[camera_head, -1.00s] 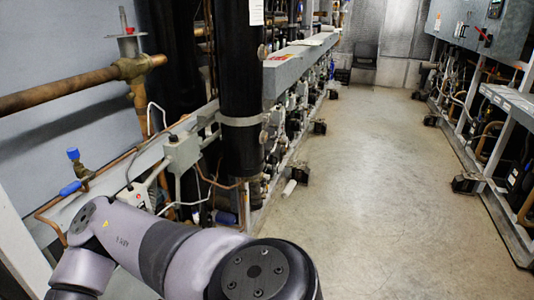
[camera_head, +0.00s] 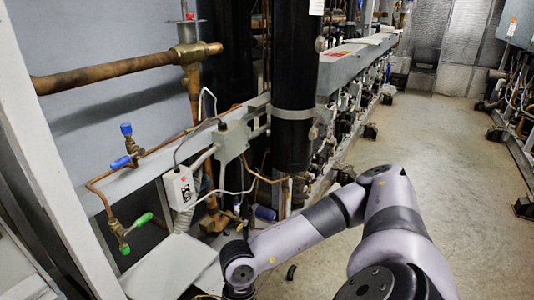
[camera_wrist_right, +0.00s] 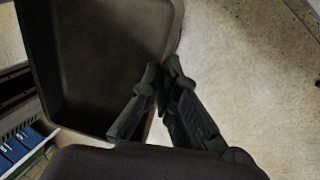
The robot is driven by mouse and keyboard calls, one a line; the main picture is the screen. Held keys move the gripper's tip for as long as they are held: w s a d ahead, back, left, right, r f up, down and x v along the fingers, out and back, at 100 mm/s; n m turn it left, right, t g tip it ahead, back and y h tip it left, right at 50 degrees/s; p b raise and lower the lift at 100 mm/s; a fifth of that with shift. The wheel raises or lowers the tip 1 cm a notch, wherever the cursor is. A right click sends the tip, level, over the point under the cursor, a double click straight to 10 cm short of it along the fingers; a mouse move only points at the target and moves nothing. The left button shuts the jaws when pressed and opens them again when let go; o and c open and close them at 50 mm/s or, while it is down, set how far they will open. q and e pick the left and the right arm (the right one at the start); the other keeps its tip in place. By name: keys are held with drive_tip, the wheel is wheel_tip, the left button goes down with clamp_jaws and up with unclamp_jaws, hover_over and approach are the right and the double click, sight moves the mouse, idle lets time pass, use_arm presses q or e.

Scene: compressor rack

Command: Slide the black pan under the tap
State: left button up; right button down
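The black pan (camera_wrist_right: 105,60) fills the upper left of the right wrist view, a dark tray with raised walls on the floor. My right gripper (camera_wrist_right: 163,70) is at its right wall, with one finger inside and one outside; the fingers look closed on the rim. In the head view my right arm reaches down to the bottom edge, and the gripper is out of frame. I cannot make out the pan there. A brass tap (camera_head: 118,228) with green handles is at the lower left, on a copper pipe. My left gripper is not in view.
A pale flat panel (camera_head: 168,268) lies below the tap's right side. A white control box (camera_head: 180,188) and black vertical pipes (camera_head: 293,110) stand behind. A grey frame post (camera_head: 50,150) borders the left. Open concrete floor (camera_head: 440,150) lies right.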

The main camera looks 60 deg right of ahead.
drive_tip(key=d+r+m+t+h+b, duration=0.1)
drive_tip(key=d+r+m+t+h, duration=0.3)
drive_tip(key=m, duration=0.7)
drive_tip(key=d+r+m+g+y+b, duration=0.1)
drive_tip(key=d+r+m, duration=0.1)
drive_tip(key=d+m, duration=0.65)
drive_tip(key=w+a+m, duration=0.1)
drive_tip(key=w, duration=0.7)
drive_tip(key=w+a+f+m+p, duration=0.1)
drive_tip(key=w, duration=0.7)
drive_tip(key=w+a+f+m, duration=0.1)
drive_tip(key=w+a, duration=0.1)
drive_tip(key=w, duration=0.6)
drive_tip(key=shift+f, duration=0.1)
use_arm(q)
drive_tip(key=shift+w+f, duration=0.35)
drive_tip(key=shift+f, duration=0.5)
use_arm(e)
drive_tip(key=shift+f, duration=0.55)
